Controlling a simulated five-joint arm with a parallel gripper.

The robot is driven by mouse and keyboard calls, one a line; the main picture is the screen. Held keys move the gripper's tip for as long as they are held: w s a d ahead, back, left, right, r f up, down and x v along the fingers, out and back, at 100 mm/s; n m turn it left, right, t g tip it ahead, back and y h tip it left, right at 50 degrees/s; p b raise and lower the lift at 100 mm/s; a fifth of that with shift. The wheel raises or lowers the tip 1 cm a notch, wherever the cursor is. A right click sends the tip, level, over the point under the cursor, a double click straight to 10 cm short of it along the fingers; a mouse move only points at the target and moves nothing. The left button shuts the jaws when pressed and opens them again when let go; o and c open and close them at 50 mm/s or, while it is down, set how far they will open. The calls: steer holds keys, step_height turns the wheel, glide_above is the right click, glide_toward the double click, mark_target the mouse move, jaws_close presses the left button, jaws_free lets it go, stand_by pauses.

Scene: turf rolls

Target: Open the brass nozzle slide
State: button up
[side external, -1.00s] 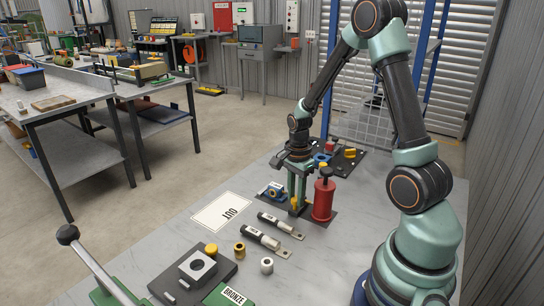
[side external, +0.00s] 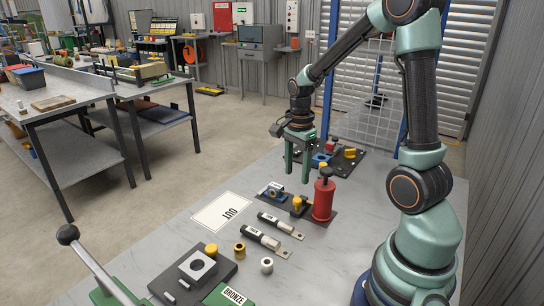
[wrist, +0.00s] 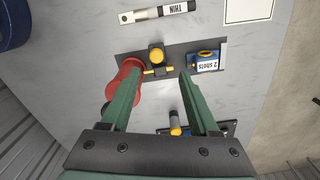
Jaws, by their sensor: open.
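The small brass-yellow fitting (side external: 297,203), which appears to be the nozzle slide, stands on a dark plate (side external: 275,208). In the wrist view the fitting (wrist: 157,56) shows a round top and a yellow crossbar on a dark body. I cannot tell how far its slide is open. My gripper (side external: 301,178) is open and empty above the fitting, fingers pointing down. In the wrist view the fitting shows between and just beyond the open fingertips (wrist: 158,76). A red cylinder (side external: 323,199) stands on the right beside it, and a blue part labelled "2 shots" (wrist: 206,62) lies on the other side.
A second dark plate (side external: 350,165) with blue and yellow parts lies behind. Two labelled tubes (side external: 262,239), a white OUT card (side external: 221,213), and a block with a square face (side external: 197,266) lie in front.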

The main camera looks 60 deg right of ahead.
step_height(320, 180, up, 4)
stand_by(0.5)
